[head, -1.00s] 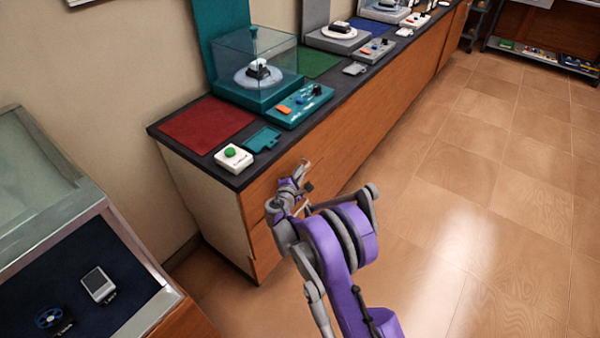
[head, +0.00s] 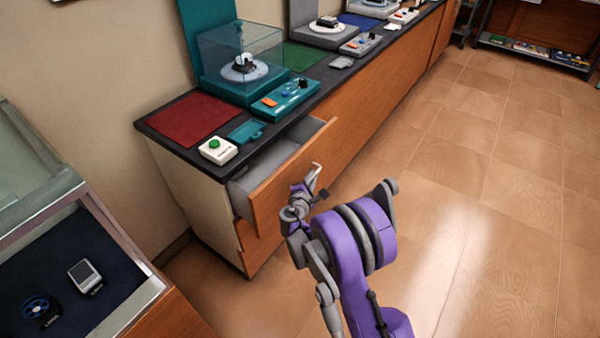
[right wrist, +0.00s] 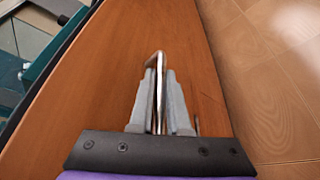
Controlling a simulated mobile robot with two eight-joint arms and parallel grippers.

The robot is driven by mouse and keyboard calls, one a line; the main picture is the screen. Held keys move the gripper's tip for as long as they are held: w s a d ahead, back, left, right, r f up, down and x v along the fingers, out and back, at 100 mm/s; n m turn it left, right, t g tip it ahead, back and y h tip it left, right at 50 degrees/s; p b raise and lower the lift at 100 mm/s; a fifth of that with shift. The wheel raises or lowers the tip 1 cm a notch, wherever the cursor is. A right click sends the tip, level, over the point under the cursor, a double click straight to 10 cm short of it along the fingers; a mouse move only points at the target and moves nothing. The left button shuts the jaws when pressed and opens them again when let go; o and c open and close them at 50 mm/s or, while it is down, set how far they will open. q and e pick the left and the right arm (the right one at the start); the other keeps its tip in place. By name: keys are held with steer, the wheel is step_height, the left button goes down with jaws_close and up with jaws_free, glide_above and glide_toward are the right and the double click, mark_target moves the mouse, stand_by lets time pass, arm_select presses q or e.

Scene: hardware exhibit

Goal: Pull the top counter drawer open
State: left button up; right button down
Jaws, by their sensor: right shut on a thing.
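The top counter drawer (head: 292,172) stands partly open under the left end of the dark counter top. Its front is orange-brown wood and its inside is grey; the part of the inside that I see looks empty. My right gripper (head: 308,190) is at the drawer front in the head view. In the right wrist view the gripper (right wrist: 160,100) is shut on the drawer's thin metal handle (right wrist: 153,62), which sticks out between the fingers. The wood of the drawer front (right wrist: 100,75) fills much of that view. My left gripper is not in view.
On the counter (head: 160,132) are a red mat (head: 195,117), a white box with a green button (head: 217,150), a teal control panel (head: 285,98) and a clear display case (head: 240,60). A glass case (head: 70,240) stands at the left. The floor (head: 470,190) at right is clear.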

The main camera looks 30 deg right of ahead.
steer(key=s+d+b, duration=0.1)
steer(key=s+d, duration=0.1)
steer(key=s, duration=0.5)
steer(key=s+d+b, duration=0.1)
steer(key=s+d, duration=0.2)
steer(key=s, duration=0.3)
steer(key=shift+s+d, duration=0.3)
steer(key=shift+s, duration=0.05)
steer(key=c, duration=0.9)
jaws_free()
steer(key=p+v, duration=0.1)
steer(key=v, duration=0.9)
steer(key=shift+s+a+r, duration=0.1)
steer(key=shift+s+a, duration=0.15)
steer(key=shift+a, duration=0.05)
